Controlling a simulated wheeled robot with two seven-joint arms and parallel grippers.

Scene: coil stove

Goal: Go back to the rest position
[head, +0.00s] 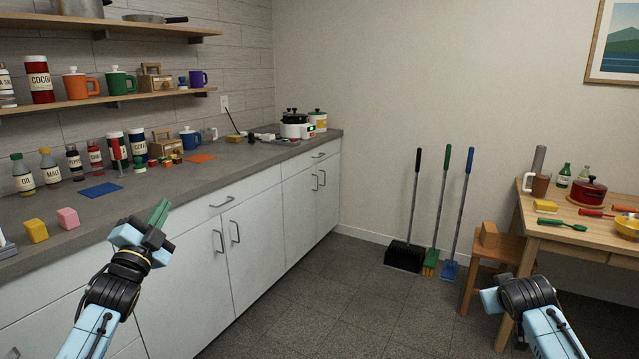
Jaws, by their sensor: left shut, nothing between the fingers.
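My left gripper (158,214) is in the lower left of the head view, in front of the counter's edge. Its green fingers are together and point up and away, with nothing between them. My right gripper (489,301) is in the lower right, above the floor and left of the wooden table. Only its light blue hand part shows clearly, and its fingers are not visible. Neither gripper is seen touching anything.
The grey counter (150,205) with white cabinets (260,225) runs along the left. Yellow (36,231) and pink (68,218) blocks lie near its edge. A wooden table (570,238) and chair (490,255) stand right. Brooms (436,220) lean on the wall. The middle floor is clear.

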